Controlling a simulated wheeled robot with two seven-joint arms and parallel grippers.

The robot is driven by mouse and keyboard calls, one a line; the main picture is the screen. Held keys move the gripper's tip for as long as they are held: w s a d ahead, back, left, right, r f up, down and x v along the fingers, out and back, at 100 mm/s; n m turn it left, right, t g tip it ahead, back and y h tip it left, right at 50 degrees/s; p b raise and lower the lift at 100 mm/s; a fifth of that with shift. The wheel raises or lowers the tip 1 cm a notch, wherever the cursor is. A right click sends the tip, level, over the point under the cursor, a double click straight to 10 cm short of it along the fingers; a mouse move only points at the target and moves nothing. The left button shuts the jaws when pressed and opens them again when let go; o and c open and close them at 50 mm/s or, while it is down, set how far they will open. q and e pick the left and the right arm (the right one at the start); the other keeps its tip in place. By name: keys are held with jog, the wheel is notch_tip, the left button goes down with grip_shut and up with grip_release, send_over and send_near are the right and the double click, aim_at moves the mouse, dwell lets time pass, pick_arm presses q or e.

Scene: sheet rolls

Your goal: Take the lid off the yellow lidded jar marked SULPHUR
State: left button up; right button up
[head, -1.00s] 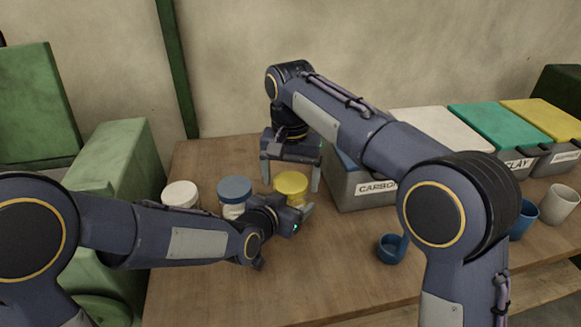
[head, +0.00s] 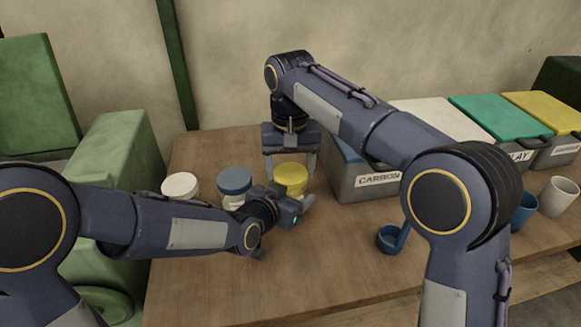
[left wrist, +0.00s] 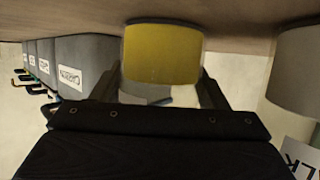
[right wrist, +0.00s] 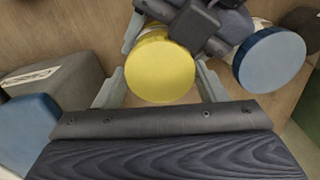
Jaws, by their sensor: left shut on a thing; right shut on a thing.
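The yellow lidded jar (head: 291,175) stands on the table at the middle of the head view, partly hidden by my grippers. In the right wrist view its round yellow lid (right wrist: 160,71) is seen from above. My right gripper (head: 290,172) comes down from above and is shut on the lid, a finger on each side. My left gripper (head: 298,203) reaches in low from the left and is shut on the jar's body, which shows yellow between its fingers in the left wrist view (left wrist: 161,55). The SULPHUR marking is not visible.
A blue-lidded jar (head: 234,181) and a white-lidded jar (head: 180,185) stand to the left, close to my left arm. A grey box marked CARBON (head: 350,187) is close on the right. A blue scoop (head: 390,240) lies nearer.

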jog(key=o, duration=1.1)
jog(key=shift+r, duration=2.3)
jog(key=shift+c, duration=0.6)
jog(key=shift+w+r+m, duration=0.1)
jog(key=shift+r+m, duration=0.75)
jog(key=shift+m, duration=0.25)
jog(key=shift+r+m, duration=0.6)
jog(key=shift+r, duration=0.05)
jog(key=shift+f, duration=3.8)
